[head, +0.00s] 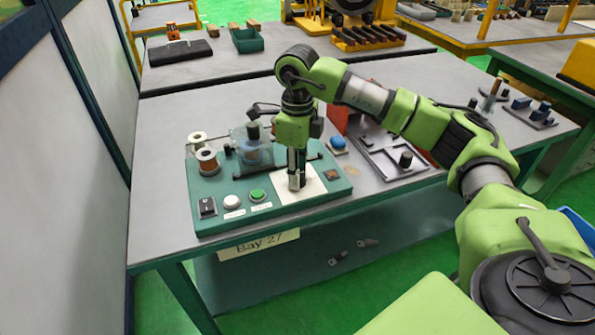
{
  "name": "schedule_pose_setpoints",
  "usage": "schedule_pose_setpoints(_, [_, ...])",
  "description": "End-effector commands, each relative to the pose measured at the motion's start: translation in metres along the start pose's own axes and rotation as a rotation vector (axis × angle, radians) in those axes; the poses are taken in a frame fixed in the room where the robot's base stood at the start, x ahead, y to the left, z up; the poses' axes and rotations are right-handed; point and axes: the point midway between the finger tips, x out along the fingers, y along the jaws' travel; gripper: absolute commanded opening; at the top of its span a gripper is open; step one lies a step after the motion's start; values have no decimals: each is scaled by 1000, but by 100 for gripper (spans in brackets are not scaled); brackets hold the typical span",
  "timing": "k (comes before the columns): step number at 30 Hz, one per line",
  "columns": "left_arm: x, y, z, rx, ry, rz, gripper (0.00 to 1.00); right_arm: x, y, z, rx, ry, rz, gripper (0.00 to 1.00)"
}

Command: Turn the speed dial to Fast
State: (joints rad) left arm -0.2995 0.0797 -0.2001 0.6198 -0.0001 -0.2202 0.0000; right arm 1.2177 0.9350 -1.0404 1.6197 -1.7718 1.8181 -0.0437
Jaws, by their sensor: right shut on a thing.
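The green winding machine (212,222) stands on the grey table marked Bay 27. On its front right is a white dial plate (311,187). My right gripper (297,181) points straight down over this plate, its fingers shut at the spot where the speed dial sits. The fingers hide the dial, so its pointer and setting cannot be seen. The plate's markings are too small to read. My left gripper is not in view.
Left of the plate are a green button (258,195), a white button (232,201) and a black rocker switch (207,207). Behind them stand copper wire spools (207,160) and a clear guard with a dark-topped part (254,145). A blue button (337,143) and a grey tray (382,163) lie right.

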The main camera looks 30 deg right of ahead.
Motion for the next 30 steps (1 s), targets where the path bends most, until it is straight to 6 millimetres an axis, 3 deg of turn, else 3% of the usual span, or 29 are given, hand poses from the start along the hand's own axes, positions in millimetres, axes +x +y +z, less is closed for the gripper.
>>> schedule_pose_setpoints(9, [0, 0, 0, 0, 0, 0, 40, -1, -1, 0, 4, -2, -1, 5])
schedule_pose_setpoints(10, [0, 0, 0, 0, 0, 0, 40, -1, -1, 0, 4, -2, -1, 35])
schedule_pose_setpoints(11, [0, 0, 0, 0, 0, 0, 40, -1, -1, 0, 4, -2, -1, 42])
schedule_pose_setpoints(12, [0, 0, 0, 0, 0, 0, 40, -1, -1, 0, 4, -2, -1, 44])
schedule_pose_setpoints(23, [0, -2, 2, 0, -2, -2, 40, -3, 0, 0, 2, -2, -1, 44])
schedule_pose_setpoints(30, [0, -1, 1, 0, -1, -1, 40, -41, -1, 1, 2, -5, -2, 44])
